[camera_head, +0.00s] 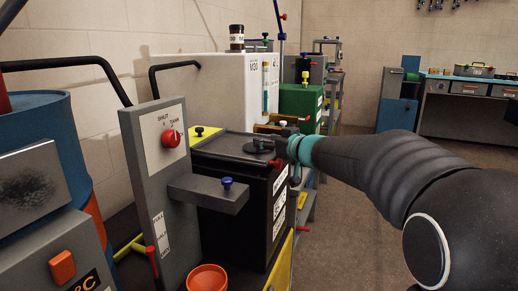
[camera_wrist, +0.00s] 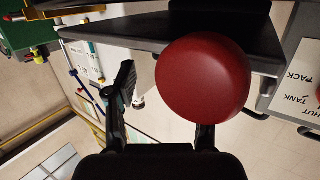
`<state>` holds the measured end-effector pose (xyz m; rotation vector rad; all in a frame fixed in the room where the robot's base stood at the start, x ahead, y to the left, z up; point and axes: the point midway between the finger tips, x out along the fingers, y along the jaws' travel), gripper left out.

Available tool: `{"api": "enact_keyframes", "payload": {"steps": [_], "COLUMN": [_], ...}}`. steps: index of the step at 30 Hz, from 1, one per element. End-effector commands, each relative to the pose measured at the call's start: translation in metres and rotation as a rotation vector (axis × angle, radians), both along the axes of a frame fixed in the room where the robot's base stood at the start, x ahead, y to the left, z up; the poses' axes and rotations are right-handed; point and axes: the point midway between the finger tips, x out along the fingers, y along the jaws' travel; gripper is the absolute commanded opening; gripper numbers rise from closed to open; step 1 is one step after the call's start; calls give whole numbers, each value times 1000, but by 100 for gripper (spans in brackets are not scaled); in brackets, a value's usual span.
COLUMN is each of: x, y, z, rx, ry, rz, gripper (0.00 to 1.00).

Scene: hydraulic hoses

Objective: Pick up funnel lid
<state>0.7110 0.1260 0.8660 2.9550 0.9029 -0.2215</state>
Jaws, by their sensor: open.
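In the wrist view my gripper (camera_wrist: 160,95) is open, with the left finger in plain sight. A large round red thing (camera_wrist: 203,78) covers the right fingertip; I cannot tell whether it touches the finger. The disc cannot be made out for certain in the wrist view.
A grey panel (camera_head: 155,150) with a red dial (camera_head: 171,138) and a shelf with a blue knob (camera_head: 227,183) stand left of the box. An orange cup (camera_head: 207,278) is in front. A green box (camera_head: 299,103) stands behind. The floor at right is clear.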

Motion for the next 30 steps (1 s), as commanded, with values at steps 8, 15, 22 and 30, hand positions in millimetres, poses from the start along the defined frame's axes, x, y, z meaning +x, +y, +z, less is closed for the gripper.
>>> {"api": "enact_keyframes", "payload": {"steps": [8,15,22,30], "x": [29,35,35,35], "y": [25,29,29,28], "z": [-7,-7,-7,-7], "rx": [-1,0,0,0], "ry": [1,0,0,0], "rz": [0,0,0,0], "gripper": [53,53,23,2]}}
